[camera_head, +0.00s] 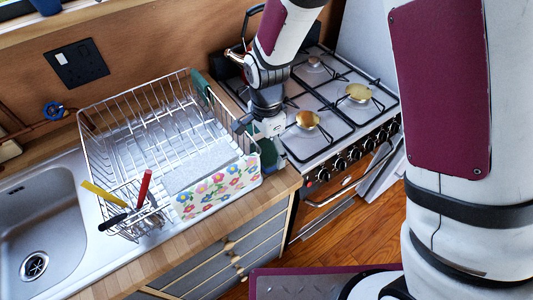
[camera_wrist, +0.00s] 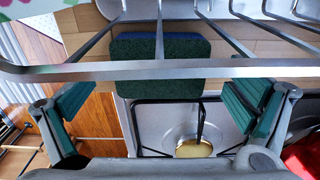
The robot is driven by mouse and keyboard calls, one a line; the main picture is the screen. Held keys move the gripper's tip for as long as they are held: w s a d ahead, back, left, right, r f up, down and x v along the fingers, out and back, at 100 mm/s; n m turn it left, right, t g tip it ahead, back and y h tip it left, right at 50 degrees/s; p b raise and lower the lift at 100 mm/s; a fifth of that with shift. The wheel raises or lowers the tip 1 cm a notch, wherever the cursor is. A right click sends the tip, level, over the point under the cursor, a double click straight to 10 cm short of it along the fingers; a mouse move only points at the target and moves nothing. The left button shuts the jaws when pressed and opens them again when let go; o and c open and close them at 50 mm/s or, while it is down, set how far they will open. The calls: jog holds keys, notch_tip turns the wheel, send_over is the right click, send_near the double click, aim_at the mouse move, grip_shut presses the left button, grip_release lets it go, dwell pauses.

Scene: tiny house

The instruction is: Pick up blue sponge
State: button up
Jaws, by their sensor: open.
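The sponge (camera_wrist: 160,65) shows in the wrist view as a dark green block with a dark blue far edge. It is on the wooden counter beside the dish rack, between the rack and the stove. A metal rack bar crosses in front of part of it. In the head view, a dark green patch (camera_head: 269,155) by the rack's front right corner appears to be it, partly hidden. My gripper (camera_wrist: 160,100) is open and empty, its green-padded fingers spread either side of the sponge's line. In the head view my gripper (camera_head: 258,128) points down at the rack's right edge.
The wire dish rack (camera_head: 130,108) stands close on the left, with a flowered item (camera_head: 218,188) at its front. Cutlery (camera_head: 145,188) stands in its basket. The gas stove (camera_head: 335,95) is close on the right. A sink (camera_head: 40,220) lies far left.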

jog(key=shift+f, duration=1.1)
jog(key=c, duration=0.8)
jog(key=shift+r, duration=0.1)
jog(key=shift+r, duration=0.45)
jog(key=r, duration=0.1)
jog(key=s+r, duration=0.1)
jog(key=shift+d+r, duration=0.3)
jog(key=shift+d, duration=0.1)
jog(key=s+d+r, duration=0.1)
jog(key=s+d, duration=0.7)
jog(key=s, duration=0.4)
jog(key=shift+d+r, duration=0.2)
jog(key=shift+d, duration=0.05)
